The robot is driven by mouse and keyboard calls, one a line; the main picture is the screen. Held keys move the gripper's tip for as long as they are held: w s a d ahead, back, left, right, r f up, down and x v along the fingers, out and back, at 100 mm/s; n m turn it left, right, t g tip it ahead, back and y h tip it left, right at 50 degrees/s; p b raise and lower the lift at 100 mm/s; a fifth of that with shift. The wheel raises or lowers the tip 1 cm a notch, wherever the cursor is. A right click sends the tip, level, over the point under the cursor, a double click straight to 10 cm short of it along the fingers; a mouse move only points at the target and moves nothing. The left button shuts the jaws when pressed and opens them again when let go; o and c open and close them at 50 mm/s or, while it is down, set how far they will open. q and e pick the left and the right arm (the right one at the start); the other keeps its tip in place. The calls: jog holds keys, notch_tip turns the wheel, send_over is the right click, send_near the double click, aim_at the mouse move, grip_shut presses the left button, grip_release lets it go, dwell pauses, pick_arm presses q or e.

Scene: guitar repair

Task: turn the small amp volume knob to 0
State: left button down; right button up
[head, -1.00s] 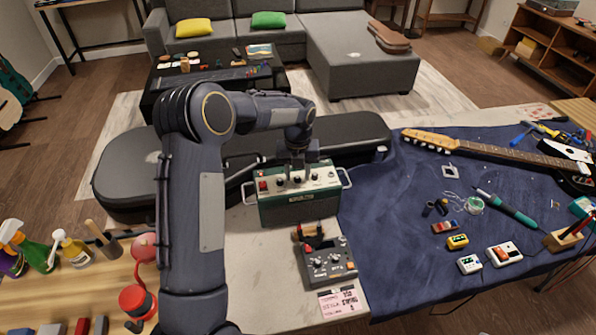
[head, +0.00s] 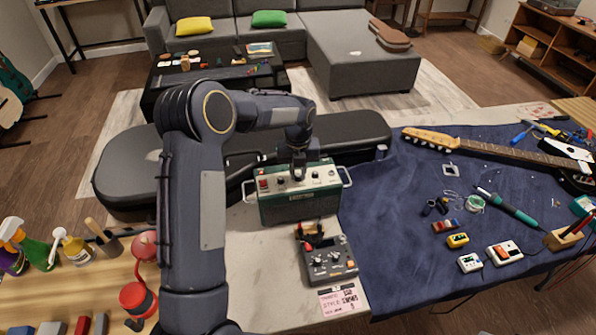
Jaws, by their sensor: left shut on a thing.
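The small amp (head: 300,207) is a green box with a pale top panel and metal side handles, standing on the light bench top. Its panel carries a red switch (head: 263,184) at the left and a row of dark knobs, one (head: 281,181) left of my gripper and one (head: 316,175) right of it. My left gripper (head: 298,178) points down onto the middle of the panel and is shut on an amp knob. The gripper hides most of that knob, so its pointer and number cannot be read. My right gripper is out of view.
A grey pedal unit (head: 328,262) with a paper label (head: 340,300) sits in front of the amp. A dark guitar case (head: 350,137) lies behind it. A blue cloth (head: 395,250) on the right bears a guitar (head: 480,147) and several small parts. Spray bottles (head: 72,248) stand at left.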

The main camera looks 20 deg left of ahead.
pick_arm(q)
jog(key=n+b, duration=0.1)
jog(key=n, duration=0.4)
jog(key=shift+n, duration=0.3)
jog(key=n, duration=0.5)
jog(key=shift+b, duration=0.4)
jog(key=n, duration=0.5)
jog(key=shift+n+b, duration=0.3)
jog(key=shift+n, duration=0.1)
jog(key=n, duration=0.4)
jog(key=shift+n, duration=0.4)
jog(key=c, duration=1.3)
grip_release()
jog(key=shift+c, duration=0.2)
jog(key=shift+r, duration=0.1)
